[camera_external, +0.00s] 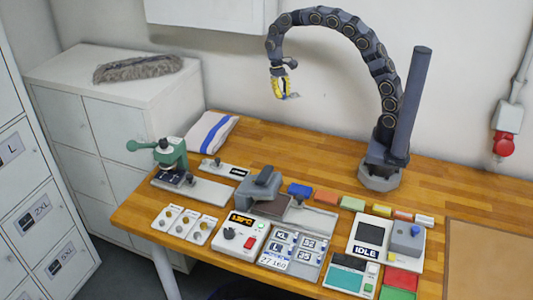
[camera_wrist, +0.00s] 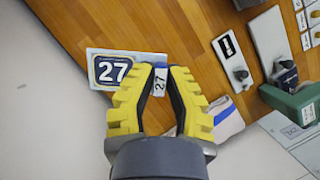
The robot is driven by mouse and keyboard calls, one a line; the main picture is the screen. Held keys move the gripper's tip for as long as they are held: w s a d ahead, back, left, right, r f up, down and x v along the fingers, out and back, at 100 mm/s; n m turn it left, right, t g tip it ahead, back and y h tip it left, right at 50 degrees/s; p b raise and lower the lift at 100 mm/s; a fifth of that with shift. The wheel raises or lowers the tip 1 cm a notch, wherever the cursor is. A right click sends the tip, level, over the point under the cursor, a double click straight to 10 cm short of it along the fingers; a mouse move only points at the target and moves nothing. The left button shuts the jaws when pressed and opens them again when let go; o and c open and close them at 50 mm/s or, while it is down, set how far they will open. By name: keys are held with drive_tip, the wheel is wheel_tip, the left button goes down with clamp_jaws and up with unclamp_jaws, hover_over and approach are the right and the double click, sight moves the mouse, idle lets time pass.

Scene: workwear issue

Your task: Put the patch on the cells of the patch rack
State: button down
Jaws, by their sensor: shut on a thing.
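My gripper (camera_external: 281,88) has yellow fingers and hangs high over the left part of the wooden table. In the wrist view my gripper (camera_wrist: 157,88) is shut on a patch (camera_wrist: 110,70), a pale strip with a dark blue "27" panel and a smaller "27" between the fingertips. In the external view the patch is tiny at the fingertips. What looks like the patch rack (camera_external: 293,262) is a grey plate at the table's front with marked cells, including "XL", "L", "32" and "35". A "27 160" label shows at its front. The rack is far below and right of my gripper.
Coloured blocks (camera_external: 352,203) line the middle. A folded towel (camera_external: 209,134) lies at the back left. Bare wood shows behind.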

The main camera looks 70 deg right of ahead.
drive_tip(key=r+n, duration=0.1)
drive_tip(key=n, duration=0.1)
drive_tip(key=r+n+h, duration=0.1)
drive_tip(key=n, duration=0.1)
drive_tip(key=n+g+h, duration=0.1)
drive_tip(key=shift+w+a+r+n, duration=0.15)
drive_tip(key=shift+w+r+n, duration=0.25)
drive_tip(key=shift+w+d+r+n+h, duration=0.15)
drive_tip(key=shift+w+d+n+h, duration=0.3)
drive_tip(key=shift+w+n, duration=0.5)
drive_tip(key=shift+s+d, duration=0.2)
drive_tip(key=shift+s, duration=0.1)
drive_tip(key=shift+s+d, duration=0.2)
wheel_tip(320, 180, down, 4)
drive_tip(key=s+d+m+y, duration=0.1)
drive_tip(key=s+d+m, duration=0.1)
drive_tip(key=d+m, duration=0.1)
drive_tip(key=m+t+y, duration=0.4)
drive_tip(key=m, duration=1.1)
hover_over(298, 153)
drive_tip(key=d, duration=0.1)
wheel_tip(298, 153, down, 16)
drive_tip(key=f, duration=0.1)
drive_tip(key=shift+f, duration=3.6)
drive_tip(key=shift+f, duration=0.15)
